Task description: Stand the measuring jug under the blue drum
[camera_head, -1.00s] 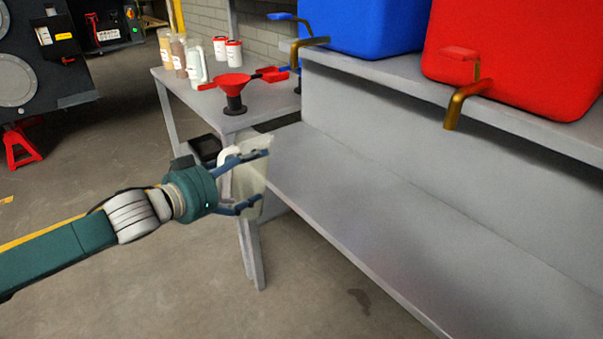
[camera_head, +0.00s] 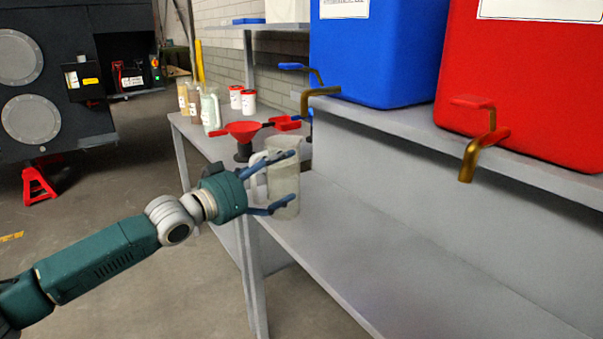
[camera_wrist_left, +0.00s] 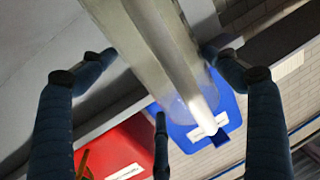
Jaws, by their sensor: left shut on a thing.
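The measuring jug (camera_head: 284,188) is a pale translucent jug with a white handle on its left side. My left gripper (camera_head: 287,178) is shut on it and holds it near upright over the left end of the grey lower shelf. Whether its base touches the shelf I cannot tell. The jug also fills the middle of the left wrist view (camera_wrist_left: 165,60), between my fingers. The blue drum (camera_head: 375,55) stands on the upper shelf, with a brass tap (camera_head: 316,98) that has a blue lever. The tap is above and to the right of the jug. My right gripper is not in view.
A red drum (camera_head: 520,90) with a brass tap (camera_head: 474,160) stands right of the blue one. The lower shelf (camera_head: 400,255) is clear to the right.

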